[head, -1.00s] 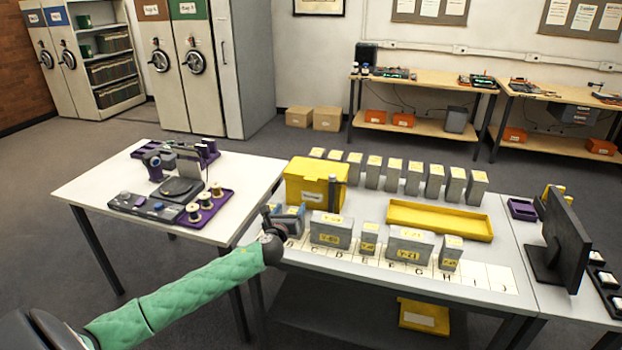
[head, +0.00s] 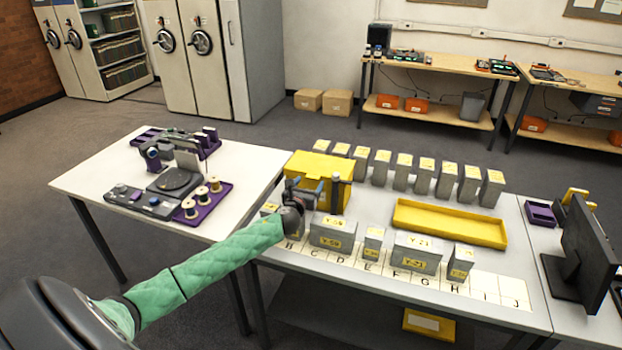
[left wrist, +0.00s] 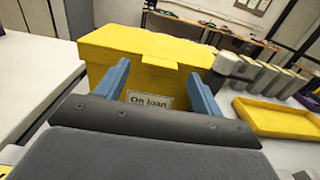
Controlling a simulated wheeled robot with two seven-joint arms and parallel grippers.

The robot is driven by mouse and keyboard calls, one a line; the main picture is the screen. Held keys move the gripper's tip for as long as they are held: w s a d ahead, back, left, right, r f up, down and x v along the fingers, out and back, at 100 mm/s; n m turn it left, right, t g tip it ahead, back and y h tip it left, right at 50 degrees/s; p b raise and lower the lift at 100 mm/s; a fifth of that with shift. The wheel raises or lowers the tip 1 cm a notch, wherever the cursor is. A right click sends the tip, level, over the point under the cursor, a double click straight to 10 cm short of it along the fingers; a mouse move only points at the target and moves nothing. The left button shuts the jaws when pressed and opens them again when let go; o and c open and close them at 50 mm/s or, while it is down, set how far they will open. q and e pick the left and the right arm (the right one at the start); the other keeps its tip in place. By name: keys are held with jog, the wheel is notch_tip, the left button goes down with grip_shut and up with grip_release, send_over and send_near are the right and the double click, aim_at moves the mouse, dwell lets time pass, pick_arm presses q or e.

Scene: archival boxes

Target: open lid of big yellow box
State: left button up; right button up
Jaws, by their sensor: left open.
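The big yellow box (head: 312,168) stands at the back left of the grey table, its lid shut. In the left wrist view the box (left wrist: 140,50) fills the upper middle, with a lid tab at its front edge and a label reading "On loan" (left wrist: 150,99) below. My left gripper (head: 303,188) is in front of the box, its arm coming from the lower left. In the left wrist view its two blue fingers (left wrist: 162,88) are apart, with nothing between them, facing the box front. I cannot tell whether they touch it. My right gripper is not in view.
Grey labelled boxes (head: 333,232) stand in front on a lettered strip, and several more (head: 402,170) stand in a back row. A yellow tray (head: 450,222) lies to the right. A dark cylinder (head: 336,190) stands at the box's right front corner. A monitor (head: 585,250) is far right.

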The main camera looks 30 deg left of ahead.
aim_at(319, 169)
pick_arm(q)
jog(key=shift+x, duration=1.2)
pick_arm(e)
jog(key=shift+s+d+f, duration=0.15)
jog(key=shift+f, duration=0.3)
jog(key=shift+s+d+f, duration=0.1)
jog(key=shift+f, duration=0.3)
pick_arm(q)
jog(key=c, duration=1.4)
jog(key=shift+r+p, duration=0.15)
jog(key=shift+p, duration=0.15)
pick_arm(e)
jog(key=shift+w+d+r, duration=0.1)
